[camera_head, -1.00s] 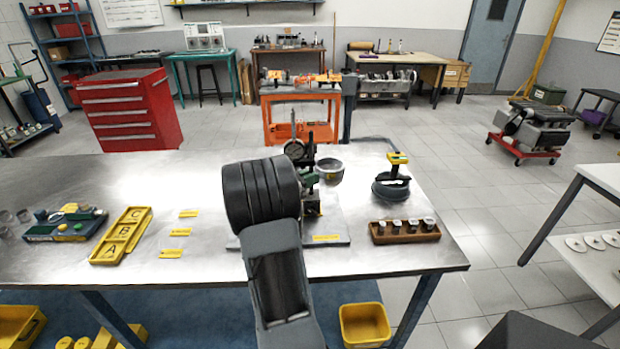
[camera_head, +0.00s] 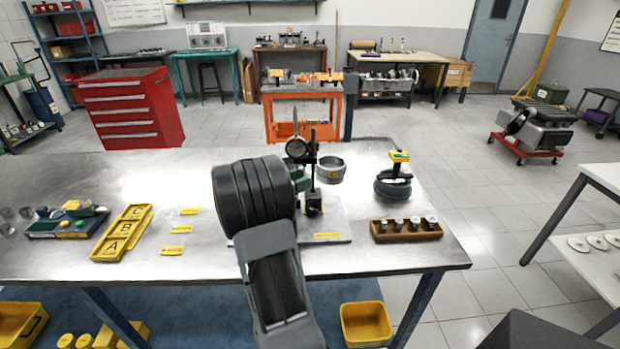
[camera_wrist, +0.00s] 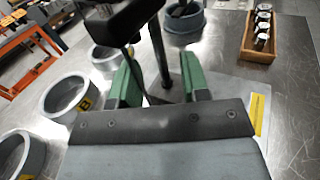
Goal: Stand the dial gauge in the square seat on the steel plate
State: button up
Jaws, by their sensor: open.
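The dial gauge (camera_head: 297,146) has a round dial on a black upright post, which stands over the steel plate (camera_head: 338,228). A dark block shows at the foot of the post; whether it sits in the square seat I cannot tell. My gripper (camera_head: 301,180) is beside the post, its fingers partly hidden by my wrist. In the wrist view my gripper (camera_wrist: 160,82) has its two green fingers apart, with the black post (camera_wrist: 159,50) beyond and between them. The plate (camera_wrist: 254,88) shows to the right there. The seat is hidden.
Grey rings stand behind the plate (camera_head: 331,170). A black ring-shaped item with a yellow tag (camera_head: 393,186) and a wooden block with several small parts (camera_head: 405,232) are to the right. A yellow lettered tray (camera_head: 122,233) lies left. The table between is largely clear.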

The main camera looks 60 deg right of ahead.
jog(key=v, duration=1)
jog(key=shift+b, duration=0.3)
jog(key=shift+r, duration=0.1)
jog(key=s+a+m+t+y+p, duration=0.2)
jog(key=a+m+t+y, duration=0.4)
jog(key=a, duration=0.9)
jog(key=s+a+m+t+y+p, duration=0.1)
jog(key=s+a+m+t+y, duration=0.4)
jog(key=a+y, duration=0.5)
jog(key=a+m, duration=0.1)
jog(key=a, duration=0.5)
jog(key=shift+a+m+t+p, duration=0.3)
jog(key=shift+t+p, duration=0.1)
jog(key=shift+s+d, duration=0.1)
jog(key=shift+d, duration=0.1)
